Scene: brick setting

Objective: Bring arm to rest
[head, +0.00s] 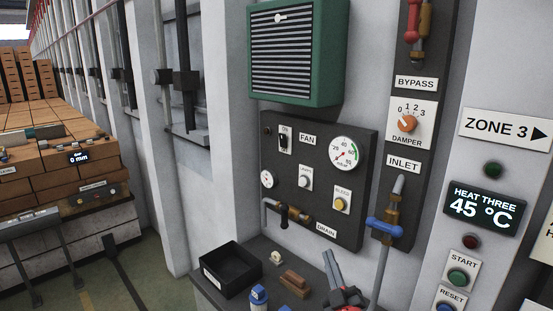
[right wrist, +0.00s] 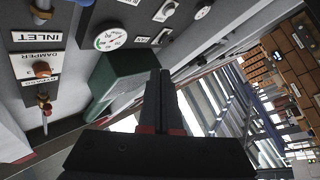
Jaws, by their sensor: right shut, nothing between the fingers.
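My right gripper (head: 331,262) shows at the bottom of the head view, pointing up in front of the dark fan panel (head: 350,225). It is below the drain label and left of the blue-handled inlet valve (head: 385,228). In the right wrist view its two dark fingers (right wrist: 161,80) lie together, shut and empty. It touches nothing that I can see. Most of the right arm is out of the head view. My left gripper is in neither view.
A ledge (head: 208,288) below the panel bears a black tray (head: 232,284), a blue-capped item (head: 258,295) and a small brown block (head: 294,280). A green louvred box (head: 335,95) juts out above.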

